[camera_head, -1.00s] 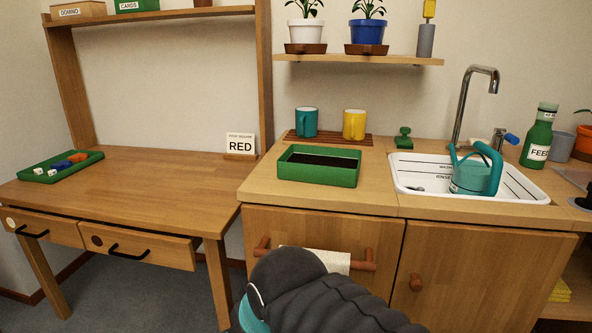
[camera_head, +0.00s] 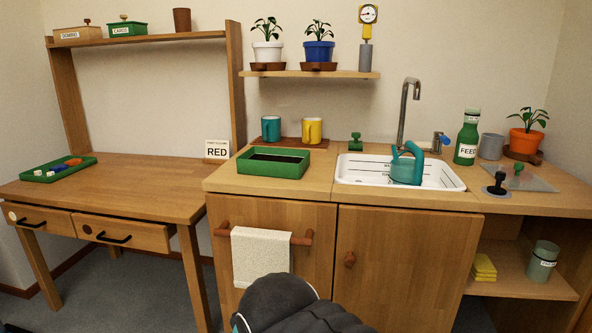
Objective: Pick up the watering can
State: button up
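The teal watering can (camera_head: 406,170) stands upright in the white sink (camera_head: 443,178), under the metal faucet (camera_head: 405,112). Its handle arches up on the right and its spout is on the left. My arm shows as a dark, ribbed shape at the bottom middle, in front of the cabinet doors and well below the counter. My gripper's fingers are not in view.
A green tray (camera_head: 274,162) of dark soil sits left of the sink. A green FEED bottle (camera_head: 467,138) and a grey cup (camera_head: 491,146) stand to its right. A towel (camera_head: 262,257) hangs on the cabinet rail. The counter's front edge lies between my arm and the sink.

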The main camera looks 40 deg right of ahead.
aim_at(402, 171)
jog(key=z, duration=0.75)
